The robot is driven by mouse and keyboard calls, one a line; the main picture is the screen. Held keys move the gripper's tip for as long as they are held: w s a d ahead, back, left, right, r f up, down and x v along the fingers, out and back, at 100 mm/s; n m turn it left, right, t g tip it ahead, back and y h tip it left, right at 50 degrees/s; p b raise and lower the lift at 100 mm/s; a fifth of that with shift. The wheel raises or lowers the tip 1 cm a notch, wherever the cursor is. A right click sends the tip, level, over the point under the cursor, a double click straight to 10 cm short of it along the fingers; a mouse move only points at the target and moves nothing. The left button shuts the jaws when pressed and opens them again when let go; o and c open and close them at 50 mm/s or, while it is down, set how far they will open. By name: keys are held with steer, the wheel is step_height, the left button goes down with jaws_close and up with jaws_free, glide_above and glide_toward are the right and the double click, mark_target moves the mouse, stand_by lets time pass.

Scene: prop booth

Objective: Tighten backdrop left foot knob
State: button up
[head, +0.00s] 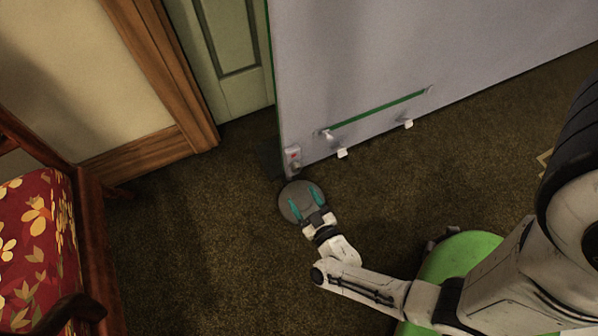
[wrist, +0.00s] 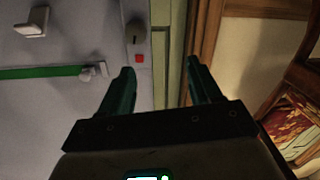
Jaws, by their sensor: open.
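The grey backdrop panel (head: 370,60) stands upright with a green left edge. Near its lower left corner is a small pale plate with a red mark and a knob (head: 293,154). In the wrist view the knob (wrist: 135,32) looks dark, with a red square beside it. My gripper (head: 305,193) is open, its two teal fingers apart, just in front of that corner. It also shows in the wrist view (wrist: 160,75), with nothing between the fingers and the knob beyond the left finger. A round grey disc (head: 287,205) shows beneath the fingers; I cannot tell whether it lies on the floor.
A green strip (head: 378,108) with white fittings runs along the panel's lower part, with white hooks (head: 342,153) below it. A red floral chair (head: 35,240) stands at left. A wooden door frame (head: 165,75) is behind. Brown carpet (head: 190,235) between chair and gripper is clear.

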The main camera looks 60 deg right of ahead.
mark_target(297, 170)
steer(key=w+d+b, duration=0.1)
steer(key=w+d, duration=0.1)
steer(key=w+d+f+h+b, duration=0.1)
steer(key=w+d, duration=0.1)
steer(key=d, duration=0.1)
steer(key=w+d+f+h+b, duration=0.1)
steer(key=w+d+b, duration=0.1)
steer(key=shift+d+m, duration=0.3)
steer(key=shift+d, duration=0.05)
steer(key=c, duration=1)
